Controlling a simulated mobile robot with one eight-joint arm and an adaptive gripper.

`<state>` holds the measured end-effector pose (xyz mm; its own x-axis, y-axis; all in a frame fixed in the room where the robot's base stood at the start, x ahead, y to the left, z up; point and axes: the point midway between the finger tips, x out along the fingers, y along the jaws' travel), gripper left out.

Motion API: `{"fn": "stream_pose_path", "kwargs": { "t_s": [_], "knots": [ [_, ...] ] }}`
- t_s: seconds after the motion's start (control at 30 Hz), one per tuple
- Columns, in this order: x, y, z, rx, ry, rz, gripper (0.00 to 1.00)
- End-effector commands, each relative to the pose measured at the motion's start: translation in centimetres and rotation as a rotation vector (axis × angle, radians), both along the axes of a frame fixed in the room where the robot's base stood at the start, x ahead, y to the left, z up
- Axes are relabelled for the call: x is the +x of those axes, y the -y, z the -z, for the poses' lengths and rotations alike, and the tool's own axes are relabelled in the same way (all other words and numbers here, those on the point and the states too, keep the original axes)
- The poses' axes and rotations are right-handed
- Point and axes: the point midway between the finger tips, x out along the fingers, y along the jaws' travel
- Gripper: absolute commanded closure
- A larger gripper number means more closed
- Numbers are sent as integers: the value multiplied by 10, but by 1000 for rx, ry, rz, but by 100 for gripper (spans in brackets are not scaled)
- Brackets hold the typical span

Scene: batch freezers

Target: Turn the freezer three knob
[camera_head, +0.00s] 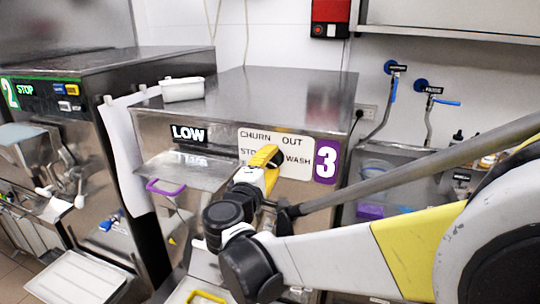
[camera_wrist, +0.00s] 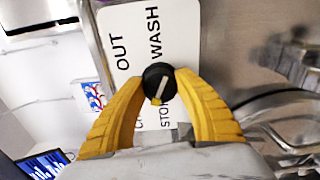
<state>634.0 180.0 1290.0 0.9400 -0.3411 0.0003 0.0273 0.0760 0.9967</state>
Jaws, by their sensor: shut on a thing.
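Freezer three (camera_head: 195,140) is the metal machine in the middle of the head view, marked with a purple "3" label. A white panel (camera_head: 300,149) on its front carries the words CHURN, OUT, STOP and WASH. In the wrist view, the black round knob (camera_wrist: 159,83) sits on that panel (camera_wrist: 134,40), with a pale pointer line across its face. The yellow fingers of my gripper (camera_wrist: 160,86) are on both sides of the knob and closed on it. In the head view, my gripper (camera_head: 266,160) is against the panel and hides the knob.
Freezer two (camera_head: 50,95) stands to the left. A white tub (camera_head: 182,89) sits on top of freezer three. A sink with taps (camera_head: 428,90) is at the right. A white tray (camera_head: 75,278) juts out at the lower left.

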Motion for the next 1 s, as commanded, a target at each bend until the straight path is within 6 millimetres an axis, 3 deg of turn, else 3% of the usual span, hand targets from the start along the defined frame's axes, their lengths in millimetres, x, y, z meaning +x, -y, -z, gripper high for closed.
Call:
{"fn": "stream_pose_path", "kwargs": {
  "t_s": [0.5, 1.0],
  "knots": [
    [0, 0, -2, -348, -125, 1, 93],
    [1, 0, -2, -434, -156, 2, 93]
  ]
}}
